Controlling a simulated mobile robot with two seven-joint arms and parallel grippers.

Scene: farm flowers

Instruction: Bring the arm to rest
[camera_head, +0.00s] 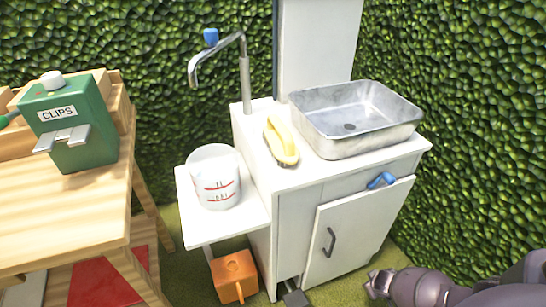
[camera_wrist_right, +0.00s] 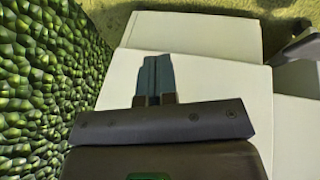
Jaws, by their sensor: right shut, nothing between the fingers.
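My right gripper (camera_wrist_right: 154,62) is shut and empty in the right wrist view, its two dark fingers together in front of a white surface. My right arm (camera_head: 425,287) comes in at the bottom right of the head view, low in front of the white cabinet's right side. It appears apart from the cabinet. My left gripper is not in view.
The white cabinet (camera_head: 340,243) carries a metal sink (camera_head: 350,120), a tap and a yellow brush (camera_head: 281,142). A white measuring jug (camera_head: 214,178) stands on the side shelf. A green clips box (camera_head: 72,135) is on the wooden table. A hedge (camera_head: 470,130) closes the right.

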